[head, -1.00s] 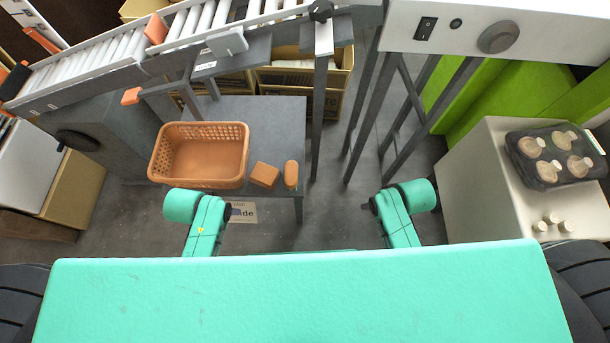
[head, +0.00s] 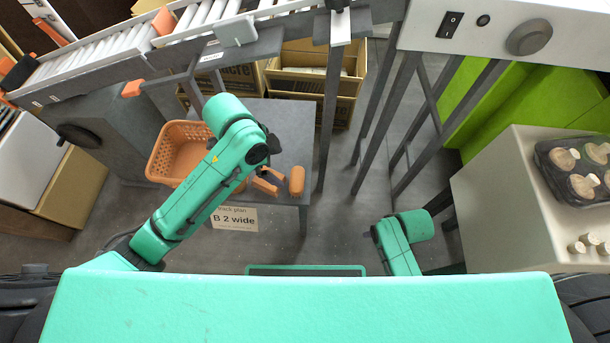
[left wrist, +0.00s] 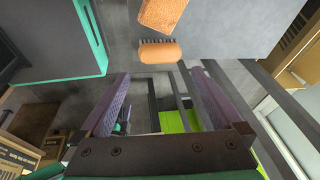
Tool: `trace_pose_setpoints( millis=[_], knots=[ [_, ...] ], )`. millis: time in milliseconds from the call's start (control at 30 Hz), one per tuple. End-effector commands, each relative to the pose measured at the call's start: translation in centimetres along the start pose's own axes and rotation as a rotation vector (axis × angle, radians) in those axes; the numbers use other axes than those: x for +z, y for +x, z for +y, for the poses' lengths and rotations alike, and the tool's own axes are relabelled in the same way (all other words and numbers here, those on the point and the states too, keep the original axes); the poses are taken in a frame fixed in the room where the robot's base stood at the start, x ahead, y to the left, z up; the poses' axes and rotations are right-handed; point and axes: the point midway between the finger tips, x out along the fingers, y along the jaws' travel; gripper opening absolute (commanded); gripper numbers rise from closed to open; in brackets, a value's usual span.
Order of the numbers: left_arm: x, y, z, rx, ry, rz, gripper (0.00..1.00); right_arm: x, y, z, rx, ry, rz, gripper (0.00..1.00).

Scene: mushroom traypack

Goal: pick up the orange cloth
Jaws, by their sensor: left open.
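The orange cloth (head: 265,187) lies on the grey table in the head view, partly covered by my left arm's end. It also shows at the top edge of the left wrist view (left wrist: 162,14), cut off by the frame. An orange brush (head: 296,180) lies close on its right; its dark bristles show in the left wrist view (left wrist: 159,53). My left gripper (left wrist: 158,78) is open, with nothing between its fingers. In the head view it is near the cloth, largely hidden by the arm. The right arm shows at lower right, but its gripper does not.
An orange basket (head: 172,160) stands on the grey table (head: 292,122) left of the cloth, partly behind my left arm. A conveyor (head: 130,58) runs behind. At right, a white surface (head: 500,190) holds a dark tray (head: 545,160) of mushrooms and some loose ones.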

Motion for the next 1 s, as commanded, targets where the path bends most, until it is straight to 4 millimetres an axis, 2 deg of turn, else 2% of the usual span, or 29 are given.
trace_pose_setpoints(
  millis=[33, 133, 233, 333, 467, 633, 867, 1000],
  knots=[
    [0.3, -0.4, -1.2, 0.019, 0.131, -0.052, 1.0, 1.4, 2.0, -0.1, -0.002, 0.002, -0.024, 1.0],
    [2.0, -1.1, -2.8, 0.104, 0.368, -0.158, 1.0, 4.1, 5.7, -0.2, -0.005, 0.006, -0.053, 1.0],
    [3.8, -2.0, -3.8, 0.171, 0.489, -0.222, 1.0, 6.1, 7.7, -0.3, -0.007, 0.008, -0.069, 1.0],
    [4.6, -1.9, -4.0, 0.201, 0.53, -0.24, 1.0, 6.5, 8.3, -0.4, -0.008, 0.009, -0.072, 1.0],
    [5.3, 0.7, -3.6, 0.205, 0.533, -0.24, 1.0, 5.3, 7.6, -0.6, -0.013, 0.01, -0.064, 1.0],
    [6.5, 5.1, -3.0, 0.202, 0.532, -0.237, 1.0, 2.9, 4.8, -1.3, -0.029, 0.004, -0.054, 1.0],
    [7.2, 7.6, -2.7, 0.199, 0.532, -0.236, 1.0, 1.6, 2.1, -1.7, -0.04, -0.002, -0.048, 1.0],
    [8.1, 9.9, -2.4, 0.198, 0.532, -0.237, 1.0, 0.8, -0.1, -2.0, -0.051, -0.008, -0.038, 1.0]
  ],
)
